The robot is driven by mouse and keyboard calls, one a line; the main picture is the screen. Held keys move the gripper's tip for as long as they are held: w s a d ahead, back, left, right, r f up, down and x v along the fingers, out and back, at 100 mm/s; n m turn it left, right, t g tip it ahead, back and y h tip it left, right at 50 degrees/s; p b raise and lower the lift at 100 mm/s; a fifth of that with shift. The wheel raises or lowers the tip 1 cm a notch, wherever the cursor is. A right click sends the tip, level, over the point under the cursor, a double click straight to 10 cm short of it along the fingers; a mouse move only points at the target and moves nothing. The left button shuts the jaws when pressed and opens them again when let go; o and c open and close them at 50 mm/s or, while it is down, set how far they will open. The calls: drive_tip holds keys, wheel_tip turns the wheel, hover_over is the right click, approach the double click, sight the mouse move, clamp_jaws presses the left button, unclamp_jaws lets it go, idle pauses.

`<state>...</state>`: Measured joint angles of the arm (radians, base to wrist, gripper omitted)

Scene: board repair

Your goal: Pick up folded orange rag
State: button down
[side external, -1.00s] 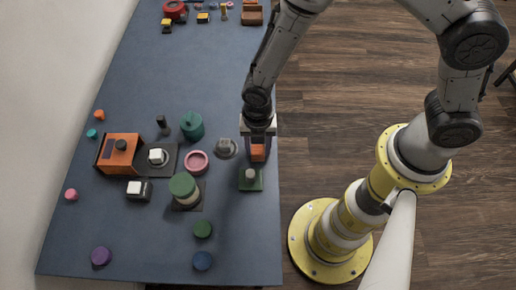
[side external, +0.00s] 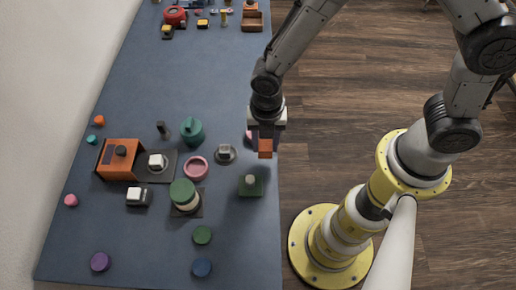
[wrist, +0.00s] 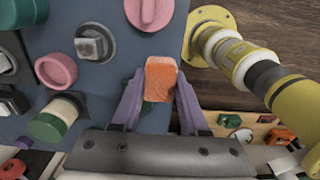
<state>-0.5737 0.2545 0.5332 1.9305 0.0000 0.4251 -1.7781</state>
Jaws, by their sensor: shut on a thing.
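The folded orange rag (side external: 265,149) is a small orange block between the fingertips of my gripper (side external: 265,138), near the right edge of the blue table in the side view. In the wrist view the rag (wrist: 160,80) sits between the two purple fingers of my gripper (wrist: 160,92), which press on it from both sides. The rag appears held above the table. The fingers hide its sides.
A pink piece (side external: 248,135) lies just left of my gripper. A green block with a grey knob (side external: 250,185), a grey knob on a dark base (side external: 225,153) and a pink ring (side external: 196,167) stand nearby. The table's far middle is clear.

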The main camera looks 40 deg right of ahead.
drive_tip(key=s+d+r, duration=0.6)
drive_tip(key=s+r, duration=0.1)
drive_tip(key=s, duration=0.3)
drive_tip(key=shift+d+r, duration=0.3)
drive_tip(key=shift+r, duration=0.1)
drive_tip(key=shift+s, duration=0.1)
